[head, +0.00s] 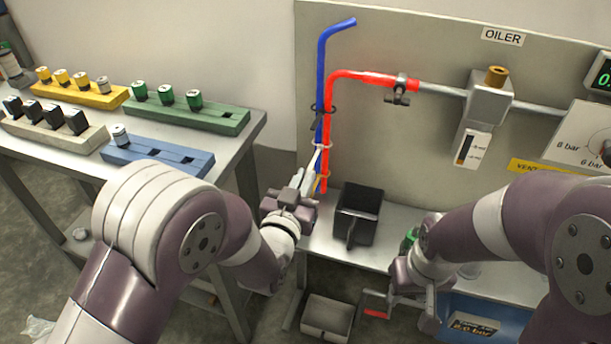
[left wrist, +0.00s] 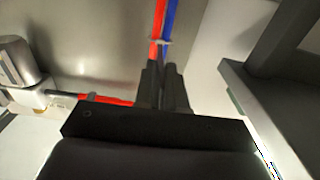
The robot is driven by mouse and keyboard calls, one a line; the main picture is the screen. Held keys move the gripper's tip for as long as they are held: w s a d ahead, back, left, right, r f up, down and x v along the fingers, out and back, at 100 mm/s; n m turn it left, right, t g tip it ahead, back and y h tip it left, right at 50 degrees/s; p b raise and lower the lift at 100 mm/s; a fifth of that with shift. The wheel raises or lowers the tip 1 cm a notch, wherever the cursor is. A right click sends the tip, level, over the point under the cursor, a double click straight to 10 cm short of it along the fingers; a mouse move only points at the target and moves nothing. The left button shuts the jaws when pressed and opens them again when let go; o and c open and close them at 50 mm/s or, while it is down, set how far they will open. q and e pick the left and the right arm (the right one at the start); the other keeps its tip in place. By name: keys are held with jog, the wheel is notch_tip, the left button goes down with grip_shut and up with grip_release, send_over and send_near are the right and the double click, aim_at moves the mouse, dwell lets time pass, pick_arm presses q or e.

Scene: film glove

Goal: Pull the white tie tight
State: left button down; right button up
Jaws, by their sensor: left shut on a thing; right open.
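The white tie (head: 322,146) sits around the red hose (head: 327,120) and the blue hose (head: 320,75), below a black tie (head: 324,109) and above a yellow tie (head: 323,175). Its tail runs down toward my left gripper (head: 309,174), which is shut on it. In the left wrist view the white tie (left wrist: 158,42) shows as a pale band across both hoses, just beyond my dark fingers (left wrist: 165,88). The fingers hide the gripped part of the tail. My right gripper (head: 407,311) is open and empty, low at the bench's front edge.
A black bin (head: 357,215) stands on the bench right of my left gripper. The oiler panel (head: 440,135) rises behind. A side table (head: 235,150) with coloured part racks is at the left. A grey bin (head: 327,318) and a blue bin (head: 510,325) are lower down.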

pick_arm(q)
jog(key=shift+w, duration=0.2)
jog(key=c, duration=1.2)
grip_release()
jog(key=p+v, duration=0.2)
jog(key=v, duration=1)
jog(key=shift+s, duration=0.4)
jog(key=shift+a, duration=0.1)
